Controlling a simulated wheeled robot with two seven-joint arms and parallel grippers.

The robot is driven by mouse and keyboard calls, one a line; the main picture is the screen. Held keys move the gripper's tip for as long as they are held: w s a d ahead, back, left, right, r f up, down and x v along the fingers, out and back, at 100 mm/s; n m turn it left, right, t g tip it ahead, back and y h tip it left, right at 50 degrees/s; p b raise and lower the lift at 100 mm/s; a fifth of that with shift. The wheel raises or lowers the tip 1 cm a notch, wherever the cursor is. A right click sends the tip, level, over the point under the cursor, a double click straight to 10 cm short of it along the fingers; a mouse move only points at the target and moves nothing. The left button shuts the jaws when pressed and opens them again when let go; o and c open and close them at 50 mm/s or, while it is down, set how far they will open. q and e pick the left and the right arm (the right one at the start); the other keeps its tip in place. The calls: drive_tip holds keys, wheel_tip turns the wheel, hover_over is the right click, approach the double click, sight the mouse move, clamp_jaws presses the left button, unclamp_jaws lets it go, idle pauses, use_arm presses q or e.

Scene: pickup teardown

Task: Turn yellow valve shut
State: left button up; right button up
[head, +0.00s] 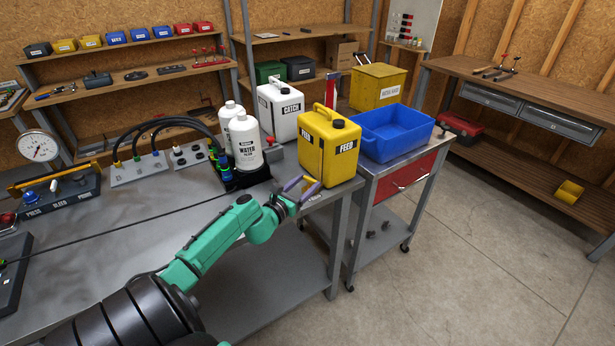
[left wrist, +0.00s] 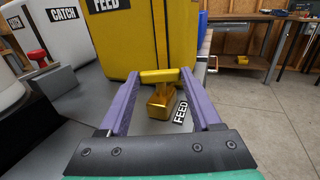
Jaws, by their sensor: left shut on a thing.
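The yellow valve shows in the left wrist view as a gold bar handle (left wrist: 160,76) on a small gold body (left wrist: 162,101), in front of the yellow FEED can (left wrist: 150,35). The handle lies crosswise in that view. My left gripper (head: 302,185) is at the bench's front right corner, its purple fingers closed on the handle's two ends. The yellow FEED can (head: 330,150) stands just behind it. In the head view the fingers mostly hide the valve. My right gripper is in neither view.
A white CATCH can (head: 281,110) and white bottles (head: 245,142) stand behind and left of my left gripper. A blue bin (head: 397,135) sits on the cart to the right. Hoses and a gauge (head: 39,147) occupy the bench's left. The floor at right is clear.

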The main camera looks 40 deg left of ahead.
use_arm(q)
drive_tip(key=h, duration=0.1)
drive_tip(key=m+h+b, duration=0.1)
drive_tip(key=m+h, duration=0.1)
drive_tip(key=shift+a+f+h+b, duration=0.3)
drive_tip(key=shift+h+b, duration=0.1)
drive_tip(key=shift+a+m+g+h+b, duration=0.1)
drive_tip(key=shift+m+g+h+b, duration=0.2)
drive_tip(key=shift+m+h+b, duration=0.65)
drive_tip(key=shift+r+m+h, duration=0.15)
drive_tip(key=shift+m+h, duration=0.1)
drive_tip(key=shift+h, duration=0.3)
drive_tip(key=shift+r, duration=0.1)
drive_tip(key=o, duration=1.1)
drive_tip(key=shift+w, duration=0.1)
drive_tip(key=v, duration=1.4)
drive_tip(key=shift+s+a+r, duration=0.1)
drive_tip(key=shift+s+a, duration=0.15)
